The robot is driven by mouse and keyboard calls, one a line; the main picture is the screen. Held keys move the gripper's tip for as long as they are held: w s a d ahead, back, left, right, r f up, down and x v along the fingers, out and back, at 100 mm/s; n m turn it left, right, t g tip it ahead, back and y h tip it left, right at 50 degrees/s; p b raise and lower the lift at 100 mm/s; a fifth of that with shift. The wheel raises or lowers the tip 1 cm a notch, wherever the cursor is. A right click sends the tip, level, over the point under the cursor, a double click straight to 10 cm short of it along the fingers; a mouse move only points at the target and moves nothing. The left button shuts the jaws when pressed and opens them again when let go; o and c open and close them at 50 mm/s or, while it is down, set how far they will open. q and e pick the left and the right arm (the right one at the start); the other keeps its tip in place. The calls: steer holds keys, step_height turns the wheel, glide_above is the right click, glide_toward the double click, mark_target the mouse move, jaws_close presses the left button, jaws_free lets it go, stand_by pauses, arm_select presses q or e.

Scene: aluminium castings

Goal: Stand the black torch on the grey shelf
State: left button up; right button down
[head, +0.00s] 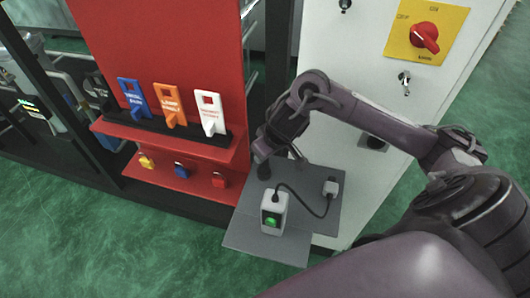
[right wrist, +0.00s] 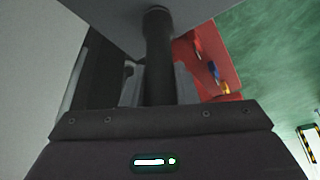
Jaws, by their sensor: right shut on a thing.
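The black torch (right wrist: 158,60) is between the two fingers of my right gripper (right wrist: 157,85) in the right wrist view. Its far end meets or nearly meets the grey shelf (right wrist: 105,12); I cannot tell if it touches. In the head view the torch (head: 264,171) shows as a short dark upright piece below my right gripper (head: 266,150), at the back left of the grey shelf (head: 265,245). The gripper's fingers are mostly hidden there by the wrist. My left gripper is not in view.
On the shelf stand a white box with a green light (head: 273,212) and a white plug (head: 331,188), joined by a black cable. Left is a red board (head: 160,50) with tags and padlocks. Right is a white cabinet with a red switch (head: 425,37). The shelf's front is bare.

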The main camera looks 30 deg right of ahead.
steer(key=shift+f, duration=0.1)
steer(key=c, duration=1.1)
jaws_free()
steer(key=p+v, duration=0.3)
steer(key=v, duration=0.9)
